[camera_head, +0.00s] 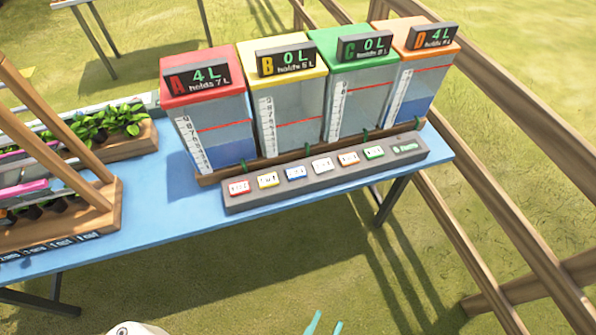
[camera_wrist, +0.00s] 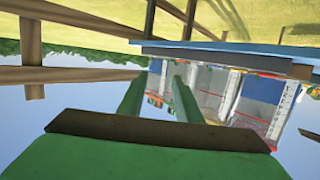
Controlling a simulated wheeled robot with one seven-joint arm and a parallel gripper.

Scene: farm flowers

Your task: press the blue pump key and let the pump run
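A grey key strip (camera_head: 330,175) lies along the front edge of the blue table, with a row of coloured keys. The blue key (camera_head: 295,172) is third from the left, between a yellow key (camera_head: 268,180) and a white key (camera_head: 322,164). Behind the strip stand tanks A (camera_head: 212,120), reading 4 L, B (camera_head: 295,105), reading 0 L, C (camera_head: 355,95), reading 0 L, and D (camera_head: 415,85), reading 4 L. My gripper (camera_head: 325,324) shows only its teal fingertips at the bottom edge, well short of the strip. In the wrist view its green fingers (camera_wrist: 158,80) are apart and empty.
Planters with green plants (camera_head: 105,125) and a wooden frame stand on the left of the blue table (camera_head: 160,215). A wooden fence (camera_head: 500,110) runs along the right. Open grass lies in front of the table.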

